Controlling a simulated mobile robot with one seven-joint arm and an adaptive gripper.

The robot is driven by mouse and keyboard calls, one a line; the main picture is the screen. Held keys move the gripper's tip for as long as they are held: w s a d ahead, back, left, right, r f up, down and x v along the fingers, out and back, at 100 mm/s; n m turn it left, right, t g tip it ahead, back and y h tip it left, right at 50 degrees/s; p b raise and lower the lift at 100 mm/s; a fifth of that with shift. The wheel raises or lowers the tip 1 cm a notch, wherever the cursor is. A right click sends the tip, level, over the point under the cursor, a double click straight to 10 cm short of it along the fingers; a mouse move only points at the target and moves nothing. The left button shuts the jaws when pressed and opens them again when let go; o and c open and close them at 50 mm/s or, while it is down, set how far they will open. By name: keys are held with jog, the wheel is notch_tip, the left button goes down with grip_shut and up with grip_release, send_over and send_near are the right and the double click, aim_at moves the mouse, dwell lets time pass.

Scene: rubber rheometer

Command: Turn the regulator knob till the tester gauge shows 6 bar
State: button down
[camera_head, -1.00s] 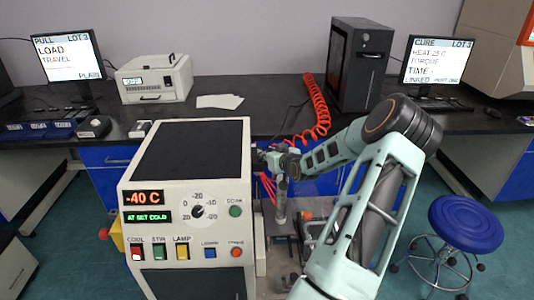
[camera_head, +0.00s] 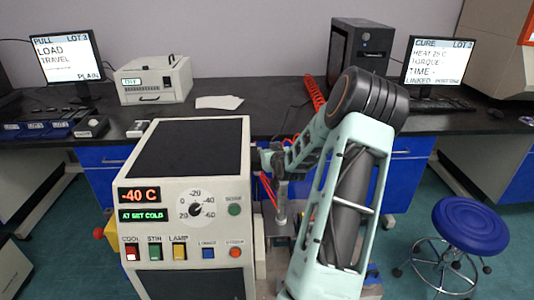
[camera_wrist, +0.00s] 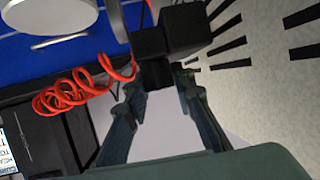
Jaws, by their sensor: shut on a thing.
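In the wrist view the two dark fingers of my gripper (camera_wrist: 160,85) close on a black blocky part (camera_wrist: 155,73), which I take to be the regulator knob. Larger black blocks (camera_wrist: 182,30) adjoin it. A pale panel with dark radiating bars (camera_wrist: 285,75) fills the right side of that view; I cannot tell if this is the gauge face. No readable pressure value or needle shows. In the head view my gripper (camera_head: 268,158) is beside the right side of the cream cold cabinet (camera_head: 245,140), partly hidden by it and my arm.
A red coiled hose (camera_wrist: 75,95) runs close to my fingers in the wrist view. The cabinet stands left of my arm. A blue stool (camera_head: 470,222) is at right. The black bench (camera_head: 230,118) behind holds screens, a white instrument (camera_head: 153,80) and a black tower (camera_head: 357,60).

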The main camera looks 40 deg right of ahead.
jog(key=c, duration=1.6)
grip_release()
jog(key=shift+s, duration=0.15)
jog(key=v, duration=1.2)
